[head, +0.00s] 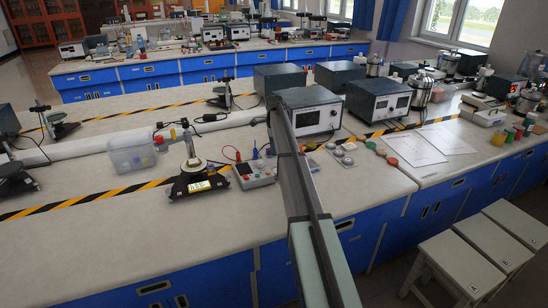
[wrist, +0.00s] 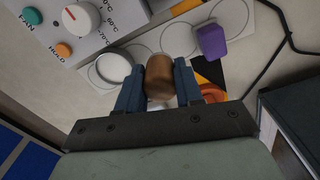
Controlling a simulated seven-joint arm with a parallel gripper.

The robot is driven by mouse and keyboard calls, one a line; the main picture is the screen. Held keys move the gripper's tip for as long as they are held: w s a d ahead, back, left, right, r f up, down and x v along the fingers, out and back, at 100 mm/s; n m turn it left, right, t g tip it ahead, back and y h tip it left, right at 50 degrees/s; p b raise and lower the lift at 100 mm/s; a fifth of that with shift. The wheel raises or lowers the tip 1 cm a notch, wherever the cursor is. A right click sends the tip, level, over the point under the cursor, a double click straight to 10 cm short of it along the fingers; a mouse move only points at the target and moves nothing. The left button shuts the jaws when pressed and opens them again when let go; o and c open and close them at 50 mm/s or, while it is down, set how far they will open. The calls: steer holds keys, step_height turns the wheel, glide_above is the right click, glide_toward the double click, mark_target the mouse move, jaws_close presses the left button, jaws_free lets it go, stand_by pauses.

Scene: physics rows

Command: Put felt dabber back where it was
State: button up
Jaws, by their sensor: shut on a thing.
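In the wrist view, a brown cylinder with a rounded, lighter end (wrist: 159,78) sits between the two blue fingers of my gripper (wrist: 158,88); it looks like the felt dabber. The fingers are shut on its sides. Its lower end is partly hidden, and I cannot tell whether it touches the surface. Behind it is a pale sheet with several printed circles (wrist: 182,38). In the head view my arm crosses the bench, and the gripper and cylinder cannot be made out.
In the wrist view, a white round cup (wrist: 113,66) is left of the fingers. A purple block (wrist: 211,41) and an orange round thing (wrist: 213,92) are to the right. A control panel with a knob (wrist: 80,20) is upper left; a black cable (wrist: 290,30) runs at right.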

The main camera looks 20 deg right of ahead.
steer(key=shift+f, duration=2.1)
steer(key=shift+f, duration=0.15)
steer(key=o, duration=0.9)
steer(key=shift+o, duration=0.2)
step_height(320, 180, up, 12)
steer(key=shift+r, duration=0.2)
